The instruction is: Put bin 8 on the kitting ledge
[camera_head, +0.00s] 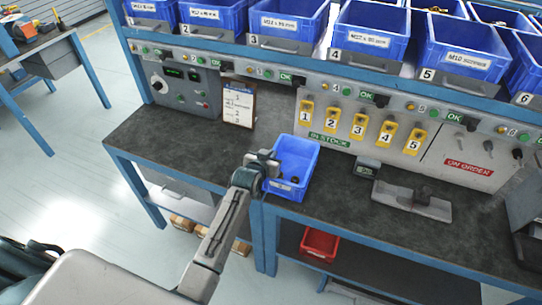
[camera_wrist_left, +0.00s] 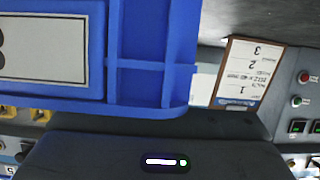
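Bin 8 (camera_head: 304,179) is a blue open-topped bin at the front edge of the dark bench, with small dark parts inside. In the left wrist view a blue bin wall (camera_wrist_left: 150,45) fills the upper left, very close, with part of a white label upside down. My left gripper (camera_head: 264,162) is at the bin's left rim in the head view. Its fingertips are hidden, so I cannot tell whether they grip the rim. My right gripper is not in view. I cannot tell which surface is the kitting ledge.
Blue bins (camera_head: 374,35) stand on the raised rack at the back. A clipboard (camera_head: 238,104) leans left of the yellow tags (camera_head: 331,118). A small grey box (camera_head: 367,167) and a grey plate (camera_head: 411,201) lie to the right. A red bin (camera_head: 320,243) is on the lower shelf. The bench's left part is clear.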

